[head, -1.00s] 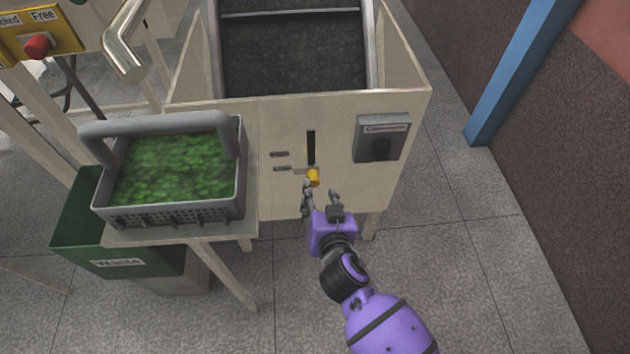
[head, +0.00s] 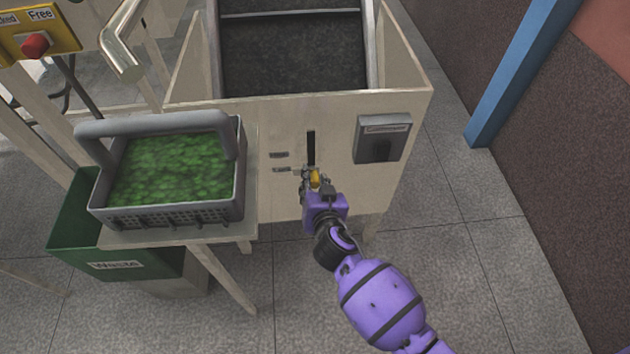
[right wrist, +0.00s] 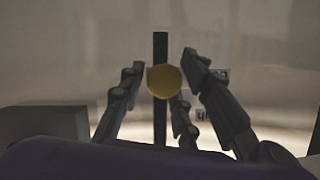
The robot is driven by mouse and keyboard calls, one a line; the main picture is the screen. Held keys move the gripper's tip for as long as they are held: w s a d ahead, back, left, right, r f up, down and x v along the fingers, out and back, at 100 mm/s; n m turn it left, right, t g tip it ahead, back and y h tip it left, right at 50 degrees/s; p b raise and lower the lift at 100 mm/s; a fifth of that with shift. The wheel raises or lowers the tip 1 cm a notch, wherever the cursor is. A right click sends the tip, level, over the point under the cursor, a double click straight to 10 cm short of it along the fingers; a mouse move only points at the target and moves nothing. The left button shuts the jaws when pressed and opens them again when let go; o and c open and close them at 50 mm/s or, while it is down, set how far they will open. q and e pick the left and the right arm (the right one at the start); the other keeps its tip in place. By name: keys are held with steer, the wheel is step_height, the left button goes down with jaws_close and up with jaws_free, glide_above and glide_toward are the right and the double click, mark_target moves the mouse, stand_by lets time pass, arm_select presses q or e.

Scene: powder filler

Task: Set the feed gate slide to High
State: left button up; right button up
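The feed gate slide has a yellow knob (head: 315,178) at the lower end of a dark vertical slot (head: 311,148) in the pale hopper front. Two small labels (head: 280,155) sit left of the slot, one above the other; their text is too small to read. The knob is level with about the lower label. My right gripper (head: 314,177) is at the knob, with its fingers open on both sides. In the right wrist view the round yellow knob (right wrist: 164,81) shows between the spread fingers, with gaps either side. My left gripper is not in view.
A grey switch box (head: 382,138) is on the hopper front, right of the slot. A grey basket (head: 170,214) of green pieces stands on a side table at left, above a green Waste bin (head: 75,222). The floor at right is clear.

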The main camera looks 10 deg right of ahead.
jaws_close()
step_height(320, 180, up, 6)
steer(key=p, duration=0.5)
steer(key=shift+d+r, duration=0.15)
steer(key=shift+r, duration=0.1)
steer(key=shift+w, duration=0.1)
steer(key=shift+o, duration=2.1)
jaws_free()
